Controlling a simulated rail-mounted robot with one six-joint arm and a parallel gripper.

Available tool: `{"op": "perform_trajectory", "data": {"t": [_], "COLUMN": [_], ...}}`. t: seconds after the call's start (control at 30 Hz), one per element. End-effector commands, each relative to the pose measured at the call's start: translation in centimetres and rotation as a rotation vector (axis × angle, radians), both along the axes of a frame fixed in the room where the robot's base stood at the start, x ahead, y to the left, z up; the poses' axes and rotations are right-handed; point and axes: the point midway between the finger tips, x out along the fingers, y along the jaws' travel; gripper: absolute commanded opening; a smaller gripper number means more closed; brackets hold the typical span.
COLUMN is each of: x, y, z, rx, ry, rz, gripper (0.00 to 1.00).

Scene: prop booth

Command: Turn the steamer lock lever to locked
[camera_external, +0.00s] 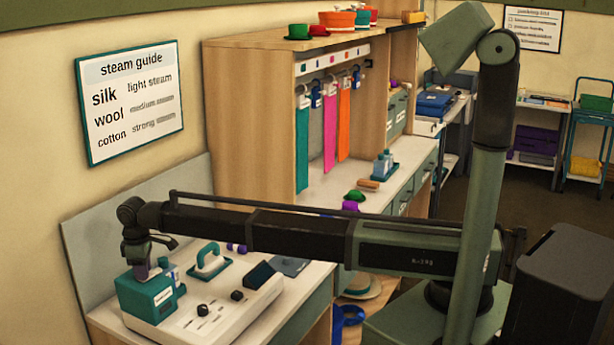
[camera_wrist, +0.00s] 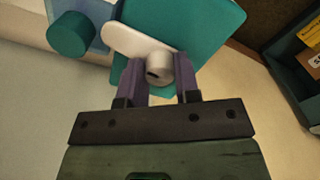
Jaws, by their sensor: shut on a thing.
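The steamer is a teal box (camera_external: 150,299) on the white console at the lower left; its teal top also shows in the wrist view (camera_wrist: 212,28). The lock lever is a white bar (camera_wrist: 125,39) with a grey round hub or knob (camera_wrist: 159,68) at its lower right end. It slants from upper left to lower right over the teal top. My gripper (camera_external: 141,272) points down over the teal box. In the wrist view, the purple fingers of my gripper (camera_wrist: 160,76) are shut on the grey end of the lever. No lock marking is readable.
A teal round cap (camera_wrist: 70,34) on a bluish tank lies left of the lever. The white console (camera_external: 205,322) carries dark knobs and a dark panel. A teal-handled iron (camera_external: 210,260) stands behind. A dark teal bin (camera_wrist: 292,75) edges the wrist view's right.

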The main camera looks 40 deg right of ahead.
Motion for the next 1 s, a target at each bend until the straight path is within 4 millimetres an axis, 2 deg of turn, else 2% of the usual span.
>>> {"op": "perform_trajectory", "data": {"t": [0.4, 0.9, 0.93, 1.0], "x": [-0.03, -0.03, -0.03, -0.03], "y": [-0.02, -0.01, -0.01, -0.01], "z": [-0.01, -0.01, -0.01, -0.01], "rx": [-0.001, 0.0, 0.0, 0.0], "ry": [0.001, 0.0, 0.0, 0.0], "rz": [0.184, 0.205, 0.205, 0.205], "gripper": [0.06, 0.06, 0.31, 0.42]}}
